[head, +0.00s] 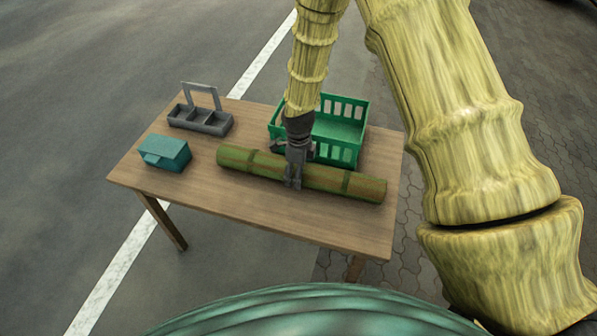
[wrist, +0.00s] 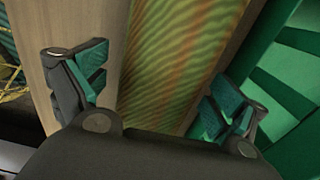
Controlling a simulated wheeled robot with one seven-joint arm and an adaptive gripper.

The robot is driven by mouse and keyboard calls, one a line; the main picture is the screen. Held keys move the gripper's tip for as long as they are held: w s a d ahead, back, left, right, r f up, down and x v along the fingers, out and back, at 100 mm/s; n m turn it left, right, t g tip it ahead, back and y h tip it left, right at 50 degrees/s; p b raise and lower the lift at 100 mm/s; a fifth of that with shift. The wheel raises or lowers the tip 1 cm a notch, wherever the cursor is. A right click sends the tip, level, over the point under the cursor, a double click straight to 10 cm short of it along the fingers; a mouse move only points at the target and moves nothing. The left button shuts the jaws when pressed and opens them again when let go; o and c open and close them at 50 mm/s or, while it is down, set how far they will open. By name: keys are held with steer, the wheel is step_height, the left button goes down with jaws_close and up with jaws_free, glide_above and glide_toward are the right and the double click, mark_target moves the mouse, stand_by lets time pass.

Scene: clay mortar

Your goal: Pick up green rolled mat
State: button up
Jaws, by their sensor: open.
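The green rolled mat (head: 345,183) is a long cylinder with brown streaks and darker bands. It lies along the wooden table, in front of the green basket. In the head view my gripper (head: 292,183) is at the middle of the mat, pointing down and hiding part of it. In the wrist view the mat (wrist: 178,65) runs between the two open fingers of my gripper (wrist: 160,98). Gaps show between the fingers and the mat, so I see no grip on it.
The green basket (head: 343,150) stands close behind the mat, near the right finger in the wrist view. A teal box (head: 165,153) and a grey divided caddy (head: 203,122) stand on the left of the wooden table (head: 250,205). The table's front strip is clear.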

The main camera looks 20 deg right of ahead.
steer(key=c, duration=1.5)
steer(key=shift+r, duration=0.2)
steer(key=shift+c, duration=0.2)
